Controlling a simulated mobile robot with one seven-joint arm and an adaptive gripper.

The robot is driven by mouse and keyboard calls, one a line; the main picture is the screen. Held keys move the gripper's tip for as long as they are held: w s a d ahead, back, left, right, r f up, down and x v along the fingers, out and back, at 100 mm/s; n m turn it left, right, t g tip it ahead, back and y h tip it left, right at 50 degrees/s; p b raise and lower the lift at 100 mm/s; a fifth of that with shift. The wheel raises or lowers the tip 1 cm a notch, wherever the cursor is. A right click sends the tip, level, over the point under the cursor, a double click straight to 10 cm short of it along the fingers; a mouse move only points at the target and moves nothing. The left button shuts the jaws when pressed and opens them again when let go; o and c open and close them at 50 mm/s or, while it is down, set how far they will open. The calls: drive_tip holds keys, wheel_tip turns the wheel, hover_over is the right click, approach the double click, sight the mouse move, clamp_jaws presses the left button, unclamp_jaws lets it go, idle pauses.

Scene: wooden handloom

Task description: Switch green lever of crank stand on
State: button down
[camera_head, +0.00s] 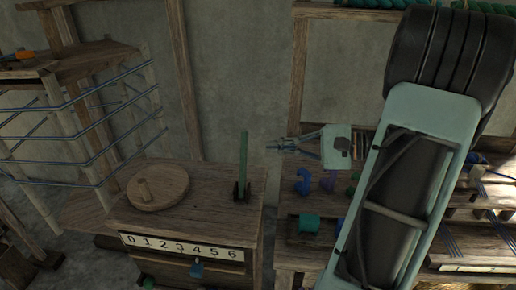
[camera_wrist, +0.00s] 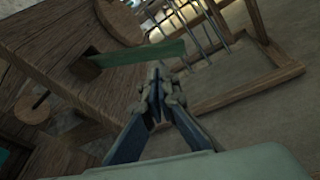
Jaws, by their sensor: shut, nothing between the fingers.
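The green lever (camera_head: 243,160) stands nearly upright from a dark bracket on the top of the wooden crank stand (camera_head: 215,215). A round wooden crank disc with a peg (camera_head: 158,187) lies on the stand to the left of the lever. My gripper (camera_head: 268,147) is shut and empty, a little to the right of the lever in the head view, pointing left at it. In the wrist view, the shut fingers of my gripper (camera_wrist: 158,72) are close to the green lever (camera_wrist: 140,54), which runs across just beyond the tips. I cannot tell whether they touch.
A number strip (camera_head: 185,247) with a small blue pointer (camera_head: 197,270) is on the stand's front. A shelf with blue, purple and green pieces (camera_head: 303,182) lies below my gripper. A frame wound with blue threads (camera_head: 85,125) stands at the left.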

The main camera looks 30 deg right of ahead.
sight(243, 165)
drive_tip(key=d, duration=0.1)
drive_tip(key=d+m+t, duration=0.1)
drive_tip(key=d, duration=0.1)
drive_tip(key=d+f+m+t, duration=0.1)
drive_tip(key=d, duration=0.1)
drive_tip(key=shift+s+h, duration=0.15)
drive_tip(key=shift+h, duration=0.25)
drive_tip(key=w+a, duration=0.4)
drive_tip(key=a, duration=0.4)
drive_tip(key=shift+w+a+b, duration=0.15)
drive_tip(key=shift+w+b, duration=0.15)
drive_tip(key=shift+w, duration=0.05)
drive_tip(key=shift+b, duration=0.4)
